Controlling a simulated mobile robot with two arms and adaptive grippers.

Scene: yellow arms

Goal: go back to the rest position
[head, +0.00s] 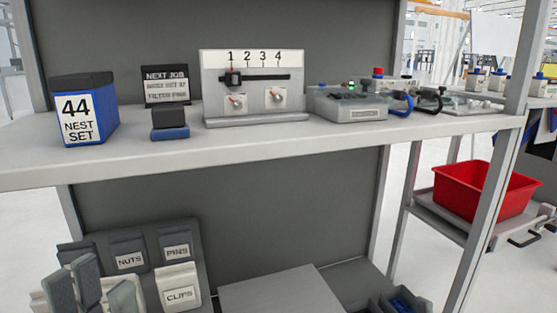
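My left gripper (102,288) is in the lower left corner of the head view. Its grey fingertips point up and stand apart, with nothing seen between them. It is in front of the labelled bins, below the level of the worktop, and covers part of the lower left bins. The rest of this arm is below the picture. My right gripper is not in view.
The worktop (350,140) carries a blue 44 NEST SET box (85,110), a NEXT JOB sign (167,86), a numbered slider panel (252,88) and a grey device (345,104). Below are NUTS (129,251), PINS (176,244) and CLIPS (179,286) bins. A red tub (483,190) stands right.

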